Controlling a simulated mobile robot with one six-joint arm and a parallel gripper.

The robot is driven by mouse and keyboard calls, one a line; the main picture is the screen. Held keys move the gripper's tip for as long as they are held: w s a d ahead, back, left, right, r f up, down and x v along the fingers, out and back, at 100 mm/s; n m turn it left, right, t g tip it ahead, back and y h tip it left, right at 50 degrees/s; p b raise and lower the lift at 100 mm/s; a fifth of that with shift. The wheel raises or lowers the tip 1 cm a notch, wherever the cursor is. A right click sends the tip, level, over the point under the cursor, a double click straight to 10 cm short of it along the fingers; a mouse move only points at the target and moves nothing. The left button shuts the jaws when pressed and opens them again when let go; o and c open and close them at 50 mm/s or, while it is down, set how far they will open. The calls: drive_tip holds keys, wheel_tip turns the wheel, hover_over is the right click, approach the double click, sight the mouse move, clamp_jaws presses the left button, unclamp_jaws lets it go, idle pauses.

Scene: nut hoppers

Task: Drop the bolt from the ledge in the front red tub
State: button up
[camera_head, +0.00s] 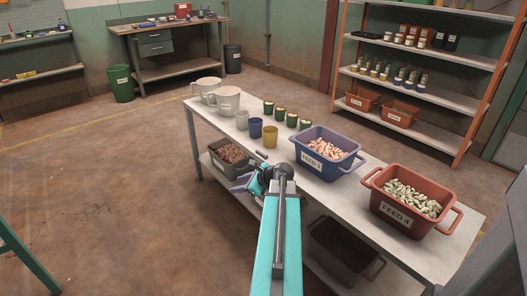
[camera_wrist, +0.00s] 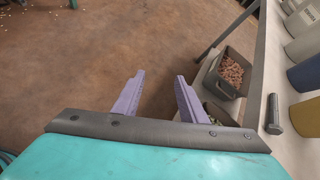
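A dark grey bolt (camera_wrist: 273,115) lies on the pale bench top near its edge, at the right of the wrist view. It shows small in the head view (camera_head: 261,154), in front of the blue cup. A red tub labelled FEED 4 (camera_head: 401,216) stands at the bench's near right end, filled with pale greenish pieces. My gripper (camera_wrist: 157,88) has two purple fingers, spread apart with nothing between them. It is off the bench's left edge, over the floor and lower shelf, beside the bolt. In the head view my arm partly hides the gripper.
A blue tub labelled FEED 3 (camera_head: 324,167) stands between the bolt and the red tub. Cups (camera_head: 270,137), green-dark jars and white buckets (camera_head: 228,104) stand farther back. Dark bins (camera_head: 343,251) sit on the lower shelf. Orange-brown bins (camera_head: 399,115) are on the back rack.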

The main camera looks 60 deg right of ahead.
drive_tip(key=s+d+r+m+t+h+p, duration=0.1)
drive_tip(key=s+d+r+m+h, duration=0.1)
drive_tip(key=s+d+r, duration=0.3)
drive_tip(key=s+d+r+m+t+h+p, duration=0.1)
drive_tip(key=s+d+r+m, duration=0.3)
drive_tip(key=r, duration=0.8)
drive_tip(key=s+d+h, duration=0.1)
drive_tip(key=s+d, duration=0.1)
drive_tip(key=d, duration=0.2)
drive_tip(key=shift+d+m, duration=0.2)
drive_tip(key=shift+m, duration=0.2)
drive_tip(key=shift+f, duration=0.1)
approach(267, 156)
drive_tip(key=shift+w+f+b, duration=0.2)
drive_tip(key=shift+f+b, duration=0.1)
drive_tip(key=shift+b, duration=0.05)
drive_tip(key=shift+w+d+f, duration=0.1)
drive_tip(key=shift+w+d, duration=0.15)
drive_tip(key=shift+w, duration=0.3)
drive_tip(key=shift+w, duration=0.1)
drive_tip(key=shift+b+x, duration=0.3)
drive_tip(key=shift+x, duration=2.75)
